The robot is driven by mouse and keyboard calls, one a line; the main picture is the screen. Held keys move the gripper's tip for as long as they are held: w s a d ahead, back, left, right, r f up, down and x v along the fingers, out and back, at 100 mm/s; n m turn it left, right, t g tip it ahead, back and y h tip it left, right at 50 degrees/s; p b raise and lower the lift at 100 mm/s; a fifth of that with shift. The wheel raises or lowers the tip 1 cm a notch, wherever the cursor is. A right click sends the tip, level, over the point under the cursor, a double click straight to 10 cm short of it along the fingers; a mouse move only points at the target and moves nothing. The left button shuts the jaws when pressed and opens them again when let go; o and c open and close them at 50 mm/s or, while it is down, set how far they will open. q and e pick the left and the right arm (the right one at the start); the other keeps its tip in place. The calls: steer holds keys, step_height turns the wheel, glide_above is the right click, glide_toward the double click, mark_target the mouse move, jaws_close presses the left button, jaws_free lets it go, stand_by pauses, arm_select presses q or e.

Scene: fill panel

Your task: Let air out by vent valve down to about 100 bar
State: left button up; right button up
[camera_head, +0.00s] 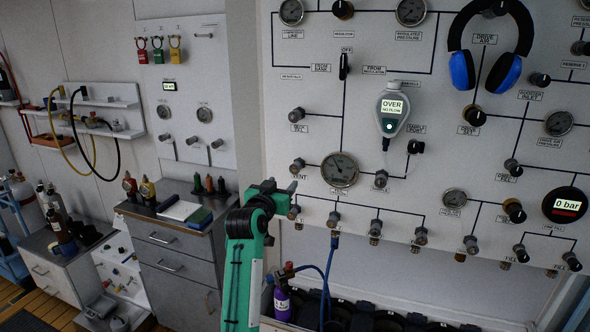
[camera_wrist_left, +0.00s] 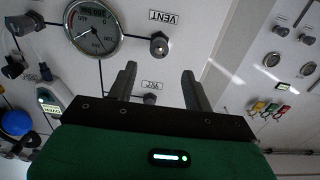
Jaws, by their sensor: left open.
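The vent valve knob (camera_head: 297,165) is a small dark knob on the white panel. In the left wrist view the knob (camera_wrist_left: 159,43) sits beside its VENT label (camera_wrist_left: 163,17). A round gauge (camera_head: 340,169) is right of it; it also shows in the wrist view (camera_wrist_left: 93,27), with a needle whose value I cannot read. My left gripper (camera_head: 291,186) is just below and left of the knob in the head view. Its fingers (camera_wrist_left: 158,72) are open and empty, apart from the vent knob in the wrist picture. My right gripper is not in view.
A row of valves (camera_head: 376,226) runs below the gauge. A flow meter (camera_head: 391,112) reading OVER hangs to the right, and blue headphones (camera_head: 487,60) hang above. A display (camera_head: 566,205) shows 0 bar. A purple cylinder (camera_head: 282,300) with a blue hose stands below.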

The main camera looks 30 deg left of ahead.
mark_target(294, 169)
arm_select(q)
steer(key=p+x, duration=0.2)
steer(key=x, duration=0.8)
steer(key=shift+w+a+r+p, duration=0.1)
steer(key=shift+w+p, duration=0.1)
steer(key=shift+p, duration=0.2)
steer(key=shift+w+a, duration=0.15)
steer(key=shift+w, duration=0.55)
steer(key=c, duration=1)
steer(key=shift+o, duration=0.2)
steer(key=shift+n+p, duration=0.55)
steer(key=shift+n, duration=0.15)
steer(key=shift+n+p, duration=0.3)
steer(key=shift+n, duration=0.7)
